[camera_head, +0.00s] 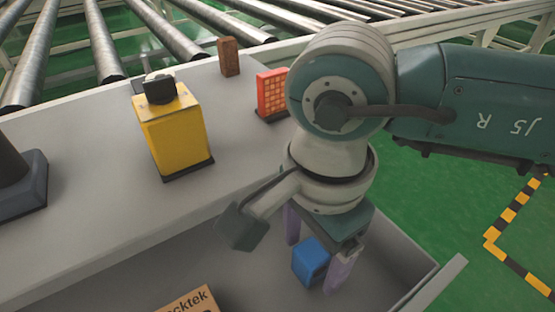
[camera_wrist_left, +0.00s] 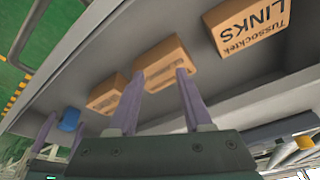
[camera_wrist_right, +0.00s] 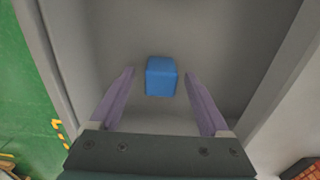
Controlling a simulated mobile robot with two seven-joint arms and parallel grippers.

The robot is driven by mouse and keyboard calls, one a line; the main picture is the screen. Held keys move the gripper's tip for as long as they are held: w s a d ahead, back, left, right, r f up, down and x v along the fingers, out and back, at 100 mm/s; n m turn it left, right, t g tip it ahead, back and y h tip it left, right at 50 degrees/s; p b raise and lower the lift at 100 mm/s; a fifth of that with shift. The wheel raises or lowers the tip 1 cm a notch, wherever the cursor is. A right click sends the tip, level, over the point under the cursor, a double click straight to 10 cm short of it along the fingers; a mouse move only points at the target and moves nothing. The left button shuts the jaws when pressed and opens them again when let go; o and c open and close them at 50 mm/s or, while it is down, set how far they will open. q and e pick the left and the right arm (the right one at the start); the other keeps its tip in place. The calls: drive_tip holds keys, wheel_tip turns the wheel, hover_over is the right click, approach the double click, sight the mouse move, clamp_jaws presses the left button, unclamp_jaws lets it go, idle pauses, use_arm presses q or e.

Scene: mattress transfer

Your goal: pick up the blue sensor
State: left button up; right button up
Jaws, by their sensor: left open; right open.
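The blue sensor (camera_head: 311,262) is a small blue block lying on the floor of the grey trough at the lower right of the head view. In the right wrist view the blue sensor (camera_wrist_right: 161,76) sits between and just beyond the fingertips. My right gripper (camera_head: 318,254) points down with its purple fingers open on either side of the sensor; contact is not visible. My left gripper (camera_wrist_left: 158,82) is open and empty over the trough among cardboard boxes, and it is not in the head view. The sensor also shows at the left of the left wrist view (camera_wrist_left: 69,120).
Cardboard boxes (camera_wrist_left: 166,64) lie in the trough (camera_wrist_right: 235,50), whose walls rise close to my right gripper. A yellow device (camera_head: 174,137), a red gridded block (camera_head: 271,94) and a brown block (camera_head: 229,57) stand on the grey ledge behind. Rollers run beyond it.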

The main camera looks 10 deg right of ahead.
clamp_jaws()
idle(0.7)
